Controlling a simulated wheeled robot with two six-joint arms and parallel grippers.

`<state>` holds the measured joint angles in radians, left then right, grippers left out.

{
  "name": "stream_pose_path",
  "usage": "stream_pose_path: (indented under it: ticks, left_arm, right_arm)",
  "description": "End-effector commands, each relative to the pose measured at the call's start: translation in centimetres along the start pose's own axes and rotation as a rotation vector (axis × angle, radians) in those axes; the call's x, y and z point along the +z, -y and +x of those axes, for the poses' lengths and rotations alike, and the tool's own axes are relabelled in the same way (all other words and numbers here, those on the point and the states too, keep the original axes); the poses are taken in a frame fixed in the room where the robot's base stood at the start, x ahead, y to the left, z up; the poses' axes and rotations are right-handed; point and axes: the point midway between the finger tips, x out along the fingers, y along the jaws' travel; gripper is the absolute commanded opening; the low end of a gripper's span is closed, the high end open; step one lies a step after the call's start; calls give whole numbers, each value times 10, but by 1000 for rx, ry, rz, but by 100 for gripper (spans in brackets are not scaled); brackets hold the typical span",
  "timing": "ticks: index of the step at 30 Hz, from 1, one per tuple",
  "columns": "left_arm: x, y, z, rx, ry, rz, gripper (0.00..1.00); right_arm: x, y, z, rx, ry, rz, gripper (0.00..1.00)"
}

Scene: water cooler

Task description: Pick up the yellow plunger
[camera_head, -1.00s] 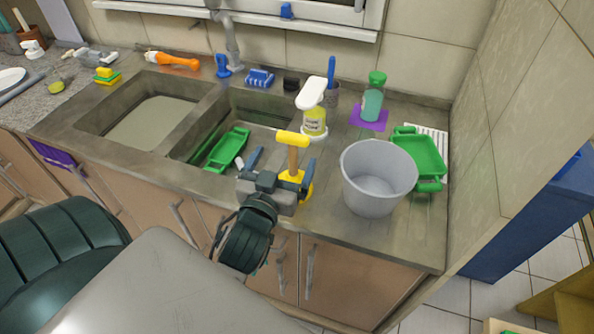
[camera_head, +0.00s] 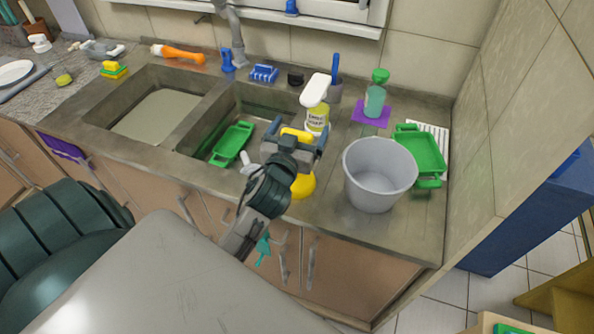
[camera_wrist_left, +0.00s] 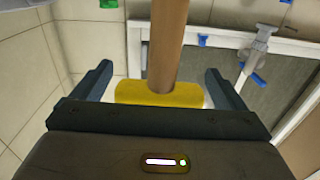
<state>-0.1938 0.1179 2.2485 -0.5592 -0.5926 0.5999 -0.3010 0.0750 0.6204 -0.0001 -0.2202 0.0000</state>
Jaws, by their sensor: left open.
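The yellow plunger (camera_head: 304,184) stands upright on the counter just right of the sink. Its yellow cup and the top of its yellow handle show in the head view, while my left gripper hides most of its shaft. My left gripper (camera_head: 298,128) is open at the handle, with one finger on either side. In the left wrist view, the yellow handle bar (camera_wrist_left: 160,94) and wooden shaft (camera_wrist_left: 167,42) lie between the spread fingers, with gaps on both sides. My right gripper is not in view.
A grey bucket (camera_head: 377,178) stands close right of the plunger. A soap spray bottle (camera_head: 316,118) stands just behind it. The sink, holding a green tray (camera_head: 232,144), lies to the left. Another green tray (camera_head: 420,153) is at the right.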

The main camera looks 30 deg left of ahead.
Motion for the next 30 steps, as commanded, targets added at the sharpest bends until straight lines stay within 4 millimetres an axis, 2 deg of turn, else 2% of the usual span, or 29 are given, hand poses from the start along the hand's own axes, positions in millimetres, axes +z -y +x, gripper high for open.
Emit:
stream_pose_path:
  ticks: [2,12,13,23,30]
  left_arm:
    - [0,0,0,0,0,0,94]
    - [0,0,0,0,0,0,29]
    - [0,0,0,0,-1,0,26]
    - [-4,0,0,0,-2,-1,26]
    - [-27,0,0,1,-6,-1,26]
  right_arm:
    - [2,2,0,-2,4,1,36]
    - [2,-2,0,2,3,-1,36]
    - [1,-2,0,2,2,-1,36]
    - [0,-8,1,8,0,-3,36]
    - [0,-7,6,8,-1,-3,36]
